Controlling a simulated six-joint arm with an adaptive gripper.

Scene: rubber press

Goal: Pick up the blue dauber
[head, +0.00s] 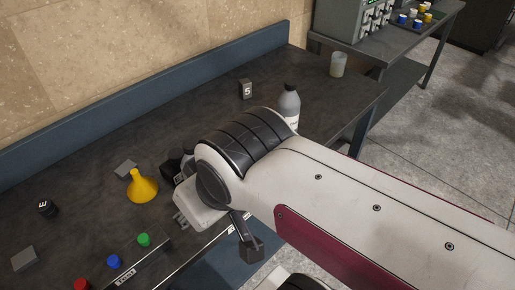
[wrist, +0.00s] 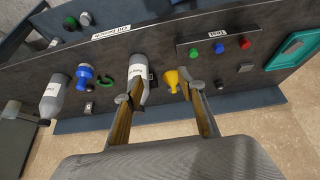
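A blue round-topped piece (head: 113,262) sits between a red and a green one on a dark labelled strip at the table's front left. It also shows in the wrist view (wrist: 219,48). A second blue piece (wrist: 85,73) stands at the left in the wrist view; the head view does not show it. I cannot tell which is the dauber. My gripper (wrist: 156,93) is open and apart from both blue pieces, its fingers wide apart above the table. A yellow funnel (wrist: 173,79) shows between the fingers and a grey bottle (wrist: 139,76) by the left fingertip.
Another grey bottle (wrist: 53,97) stands at the far left in the wrist view. A green C-shaped piece (wrist: 107,81) lies near the second blue piece. A teal frame (wrist: 293,50) lies at the right. A clear cup (head: 337,64) stands at the table's far end.

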